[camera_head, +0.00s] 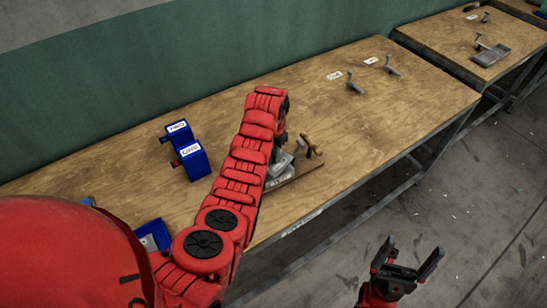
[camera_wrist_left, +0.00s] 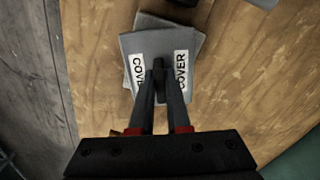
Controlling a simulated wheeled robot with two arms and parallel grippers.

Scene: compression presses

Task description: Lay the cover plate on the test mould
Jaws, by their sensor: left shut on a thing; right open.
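The cover plate, grey and square with two COVER labels, shows in the left wrist view (camera_wrist_left: 130,75) and as a small grey patch beside my arm in the head view. My left gripper (camera_wrist_left: 159,66) is shut on a dark grip at the middle of the plate. A second grey square piece (camera_wrist_left: 155,20), possibly the test mould, lies under the plate and is turned against it. Its corner shows beyond the far edge; I cannot tell if the two touch. My right gripper (camera_head: 411,252) is open and empty, off the table's front edge.
On the wooden table (camera_head: 400,120), a wooden-handled press part (camera_head: 312,145) stands close to the plate. The right front is clear.

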